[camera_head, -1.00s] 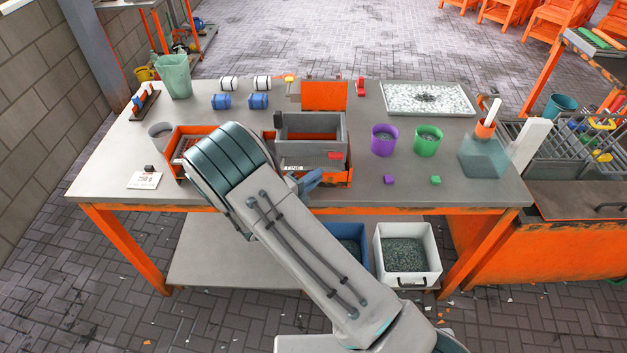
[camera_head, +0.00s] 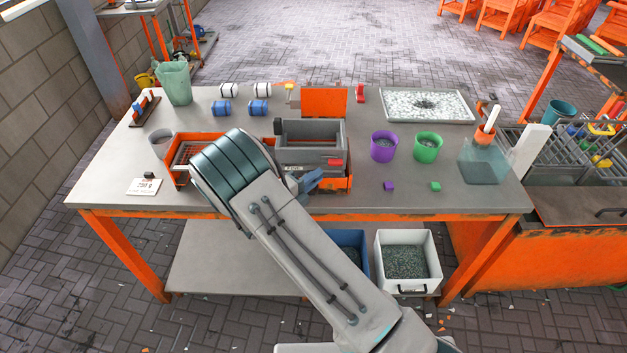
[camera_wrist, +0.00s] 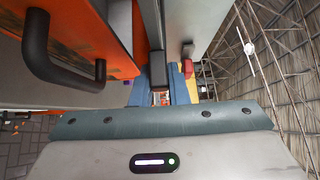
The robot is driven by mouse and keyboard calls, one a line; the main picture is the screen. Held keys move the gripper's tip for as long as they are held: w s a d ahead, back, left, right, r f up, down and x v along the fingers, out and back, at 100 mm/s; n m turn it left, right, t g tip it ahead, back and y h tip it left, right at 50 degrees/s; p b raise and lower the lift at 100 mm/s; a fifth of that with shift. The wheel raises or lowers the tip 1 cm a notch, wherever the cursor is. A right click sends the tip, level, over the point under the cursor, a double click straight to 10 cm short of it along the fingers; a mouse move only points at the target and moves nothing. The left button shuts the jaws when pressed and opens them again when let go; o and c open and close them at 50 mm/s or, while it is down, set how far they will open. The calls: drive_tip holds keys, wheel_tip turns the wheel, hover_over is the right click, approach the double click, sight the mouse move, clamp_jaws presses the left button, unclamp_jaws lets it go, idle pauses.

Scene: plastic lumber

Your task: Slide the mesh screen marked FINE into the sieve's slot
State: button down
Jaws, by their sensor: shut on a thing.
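The sieve (camera_head: 312,157) is a grey open box with an orange back panel and orange base, at the middle of the bench. A small pale label (camera_head: 294,167), seemingly reading FINE, shows low on its front left. My gripper (camera_head: 310,181) is at the front left of the sieve, its blue fingers partly hidden by my arm. In the wrist view, my gripper (camera_wrist: 160,92) is shut on a dark grey piece (camera_wrist: 158,68) between the fingers, seemingly the screen's edge or grip. The mesh itself is hidden, and I cannot tell how far it is inside the slot.
An orange tray (camera_head: 178,171) with a mesh stands left, beside a white card (camera_head: 145,187). A purple cup (camera_head: 384,151), a green cup (camera_head: 428,152) and a speckled tray (camera_head: 395,121) stand right. The bench front right is mostly clear, except for small purple and green cubes.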

drive_tip(key=shift+w, duration=1.05)
drive_tip(key=c, duration=1.3)
unclamp_jaws()
drive_tip(key=b+v, duration=0.3)
drive_tip(key=v, duration=1.1)
drive_tip(key=shift+d+b, duration=0.1)
drive_tip(key=shift+b, duration=0.2)
